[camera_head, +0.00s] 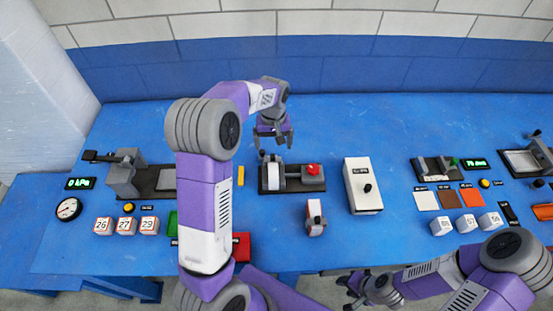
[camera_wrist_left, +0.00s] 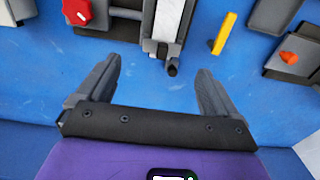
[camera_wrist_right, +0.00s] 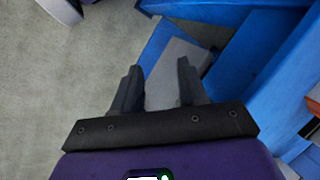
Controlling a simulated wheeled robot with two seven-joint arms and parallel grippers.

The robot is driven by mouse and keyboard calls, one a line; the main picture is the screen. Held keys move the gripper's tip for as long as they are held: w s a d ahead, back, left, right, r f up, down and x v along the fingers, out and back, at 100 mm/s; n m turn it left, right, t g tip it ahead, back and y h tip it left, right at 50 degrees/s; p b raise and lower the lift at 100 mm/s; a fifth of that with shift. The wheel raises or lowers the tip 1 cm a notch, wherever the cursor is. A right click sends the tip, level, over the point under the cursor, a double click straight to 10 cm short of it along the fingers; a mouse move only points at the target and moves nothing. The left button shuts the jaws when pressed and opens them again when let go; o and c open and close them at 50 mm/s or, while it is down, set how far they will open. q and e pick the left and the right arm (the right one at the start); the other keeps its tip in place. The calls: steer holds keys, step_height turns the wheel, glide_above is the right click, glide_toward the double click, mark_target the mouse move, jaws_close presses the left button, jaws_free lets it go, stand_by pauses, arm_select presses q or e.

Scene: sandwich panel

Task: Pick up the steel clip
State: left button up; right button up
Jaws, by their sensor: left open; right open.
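No part stands out clearly as a steel clip, so I cannot tell which small metal piece it is. A dark fixture (camera_head: 292,186) with a red knob (camera_head: 313,170) stands mid-table and holds a pale upright piece (camera_head: 274,176). In the left wrist view the pale piece (camera_wrist_left: 170,20) has a metallic edge and a dark-tipped rod (camera_wrist_left: 172,68). My left gripper (camera_head: 275,139) is open and empty, just behind this fixture; its fingers (camera_wrist_left: 155,72) show wide apart.
A yellow bar (camera_head: 241,176) lies left of the fixture. A white box (camera_head: 362,186) with a black knob stands right of it. A small white-and-red block (camera_head: 315,217) sits in front. Numbered cubes (camera_head: 126,226) stand at the left. The back of the blue table (camera_head: 390,122) is clear.

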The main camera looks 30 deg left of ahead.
mark_target(273, 158)
arm_select(q)
steer(key=shift+f, duration=0.6)
steer(key=shift+s+f, duration=0.1)
steer(key=shift+f, duration=0.25)
steer(key=f, duration=0.3)
steer(key=f+b, duration=0.1)
steer(key=f, duration=0.1)
steer(key=shift+s+f, duration=0.25)
steer(key=shift+s, duration=0.1)
steer(key=c, duration=1.1)
